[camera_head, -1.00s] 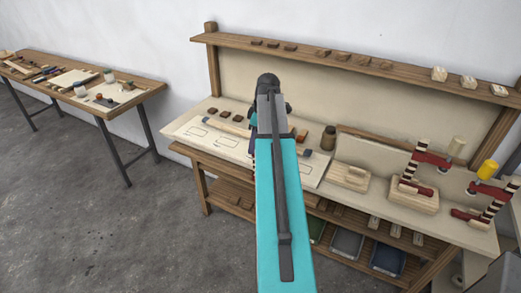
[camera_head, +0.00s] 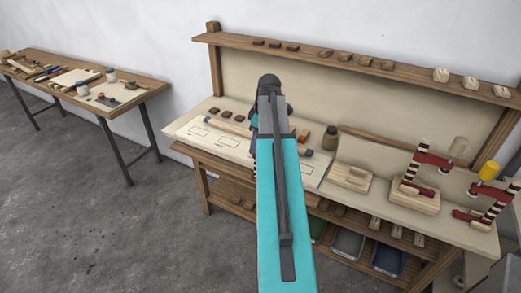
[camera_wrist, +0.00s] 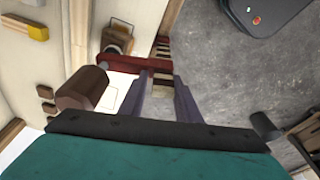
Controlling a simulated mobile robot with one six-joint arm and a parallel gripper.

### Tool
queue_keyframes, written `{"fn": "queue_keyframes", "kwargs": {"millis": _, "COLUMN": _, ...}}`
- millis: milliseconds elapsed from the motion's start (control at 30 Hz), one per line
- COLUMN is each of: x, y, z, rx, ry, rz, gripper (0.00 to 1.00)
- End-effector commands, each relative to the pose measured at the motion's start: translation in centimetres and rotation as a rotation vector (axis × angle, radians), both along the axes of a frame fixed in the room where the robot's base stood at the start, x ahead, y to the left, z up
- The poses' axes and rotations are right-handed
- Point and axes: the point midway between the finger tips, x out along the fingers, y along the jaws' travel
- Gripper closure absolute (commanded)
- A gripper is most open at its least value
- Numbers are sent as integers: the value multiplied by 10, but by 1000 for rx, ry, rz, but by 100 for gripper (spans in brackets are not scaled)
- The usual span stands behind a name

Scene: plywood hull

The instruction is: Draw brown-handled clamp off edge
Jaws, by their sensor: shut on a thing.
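The brown-handled clamp shows in the wrist view, with its thick brown handle (camera_wrist: 82,88) left of my fingers and its red arm (camera_wrist: 135,63) running across beyond them. Its dark-and-light striped bar (camera_wrist: 162,50) shows near the bench's front edge (camera_wrist: 171,14). My gripper (camera_wrist: 160,82) is shut on this clamp. I cannot tell whether the jaws still touch the edge. In the head view my arm hides the gripper and most of the clamp; the bench (camera_head: 345,204) stands beneath and behind it.
A wooden block (camera_head: 349,178), a jar (camera_head: 329,138) and small brown blocks lie on top. A shelf (camera_head: 350,62) runs above. The floor (camera_head: 90,210) in front is open.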

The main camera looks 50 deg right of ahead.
Motion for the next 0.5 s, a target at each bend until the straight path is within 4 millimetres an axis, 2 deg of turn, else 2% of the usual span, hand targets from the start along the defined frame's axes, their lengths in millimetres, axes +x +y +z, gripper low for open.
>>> {"fn": "queue_keyframes", "kwargs": {"millis": 500, "x": -3, "y": 13, "z": 1, "rx": -1, "ry": -1, "rz": 1, "gripper": 100}}
